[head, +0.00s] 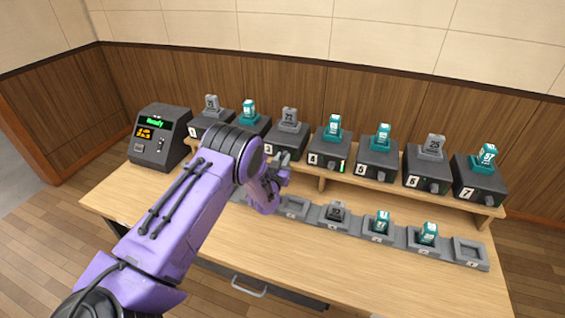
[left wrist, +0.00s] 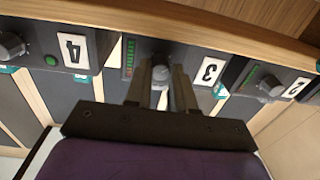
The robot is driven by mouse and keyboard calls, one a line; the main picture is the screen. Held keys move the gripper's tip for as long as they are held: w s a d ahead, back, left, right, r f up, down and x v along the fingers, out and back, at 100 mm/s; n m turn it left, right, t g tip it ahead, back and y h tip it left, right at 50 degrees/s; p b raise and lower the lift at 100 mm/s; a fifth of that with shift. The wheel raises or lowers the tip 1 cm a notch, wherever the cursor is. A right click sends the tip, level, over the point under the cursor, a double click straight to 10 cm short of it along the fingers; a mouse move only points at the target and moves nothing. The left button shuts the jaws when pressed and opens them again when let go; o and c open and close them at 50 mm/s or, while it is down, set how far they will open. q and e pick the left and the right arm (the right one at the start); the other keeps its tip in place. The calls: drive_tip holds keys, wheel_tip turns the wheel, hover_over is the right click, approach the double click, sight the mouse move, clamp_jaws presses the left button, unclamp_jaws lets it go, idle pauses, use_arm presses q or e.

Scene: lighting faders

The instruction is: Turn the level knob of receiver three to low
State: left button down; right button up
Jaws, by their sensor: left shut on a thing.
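Receiver three (head: 289,142) is a dark box on the raised shelf, marked 3, with a grey numbered piece on top. My left gripper (head: 284,170) is at its front, and my arm hides part of the front. In the left wrist view my left gripper (left wrist: 161,88) is shut on the grey level knob (left wrist: 160,74), one finger on each side. The label 3 (left wrist: 209,71) is to the right of the knob. A green level strip (left wrist: 129,58) is to its left. The knob's exact setting cannot be told. My right gripper is not in view.
Receiver four (head: 331,148) and receiver two (head: 251,122) stand close on either side. A console (head: 160,136) with a green display reading "Ready" stands at the left. Grey trays (head: 470,252), some holding numbered pieces, line the lower desk. The desk front (head: 350,275) is clear.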

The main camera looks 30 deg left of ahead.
use_arm(q)
drive_tip(key=c, duration=1)
unclamp_jaws()
drive_tip(key=shift+o, duration=0.2)
drive_tip(key=b+v, duration=0.2)
drive_tip(key=v, duration=0.8)
drive_tip(key=shift+s+b, duration=0.3)
drive_tip(key=shift+s, duration=0.05)
drive_tip(key=shift+r, duration=0.1)
